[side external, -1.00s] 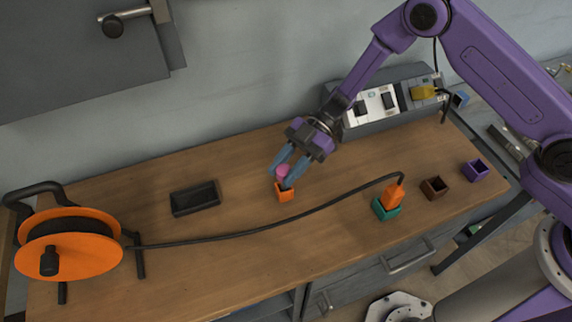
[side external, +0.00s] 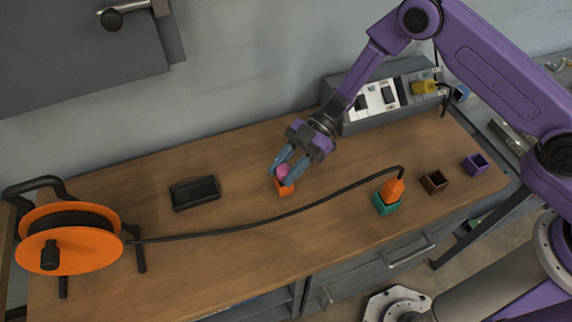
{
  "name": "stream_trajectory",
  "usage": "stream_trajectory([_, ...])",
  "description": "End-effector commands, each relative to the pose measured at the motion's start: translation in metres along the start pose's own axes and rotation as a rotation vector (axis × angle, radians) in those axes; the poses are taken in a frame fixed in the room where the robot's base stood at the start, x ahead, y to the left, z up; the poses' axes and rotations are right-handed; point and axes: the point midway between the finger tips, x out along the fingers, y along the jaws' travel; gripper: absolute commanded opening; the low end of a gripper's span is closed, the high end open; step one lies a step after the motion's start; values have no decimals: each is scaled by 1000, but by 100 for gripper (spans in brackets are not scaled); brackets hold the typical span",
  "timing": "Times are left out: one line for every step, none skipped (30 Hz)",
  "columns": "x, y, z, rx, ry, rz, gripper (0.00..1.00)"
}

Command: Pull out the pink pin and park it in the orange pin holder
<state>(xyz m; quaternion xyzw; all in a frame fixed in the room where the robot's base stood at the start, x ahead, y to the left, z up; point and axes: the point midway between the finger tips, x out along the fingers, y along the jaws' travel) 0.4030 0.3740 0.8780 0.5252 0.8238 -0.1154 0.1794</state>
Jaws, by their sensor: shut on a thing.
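The pink pin (side external: 283,171) is between the blue-grey fingers of my gripper (side external: 284,174), with its round pink top showing. The small orange pin holder (side external: 286,190) stands on the wooden bench directly below the pin. My gripper is shut on the pin, right at the top of the holder. The pin's lower end is hidden by the fingers and the holder, so I cannot tell how deep it sits.
A black cable runs from the orange reel (side external: 70,250) to an orange plug (side external: 392,189) in a teal holder (side external: 386,206). Brown (side external: 434,182) and purple (side external: 474,166) holders stand at right. A dark tray (side external: 195,194) lies left. A grey socket panel (side external: 385,100) stands behind.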

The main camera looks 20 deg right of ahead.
Motion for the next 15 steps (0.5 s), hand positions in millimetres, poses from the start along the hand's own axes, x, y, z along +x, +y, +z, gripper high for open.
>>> stream_trajectory([0,0,0,0,0,0,45])
stream_trajectory([0,0,0,0,0,0,54])
stream_trajectory([0,0,0,0,0,1,65])
stream_trajectory([0,0,0,0,0,0,65])
stream_trajectory([0,0,0,0,0,0,65])
stream_trajectory([0,0,0,0,0,0,65])
stream_trajectory([0,0,0,0,0,0,65])
stream_trajectory([0,0,0,0,0,0,65])
stream_trajectory([0,0,0,0,0,0,65])
stream_trajectory([0,0,0,0,0,0,65])
stream_trajectory([0,0,0,0,0,1,65])
stream_trajectory([-1,0,0,0,0,1,65])
stream_trajectory([-2,0,0,0,0,1,65])
stream_trajectory([-4,1,0,0,0,2,65])
stream_trajectory([-7,1,0,0,0,3,65])
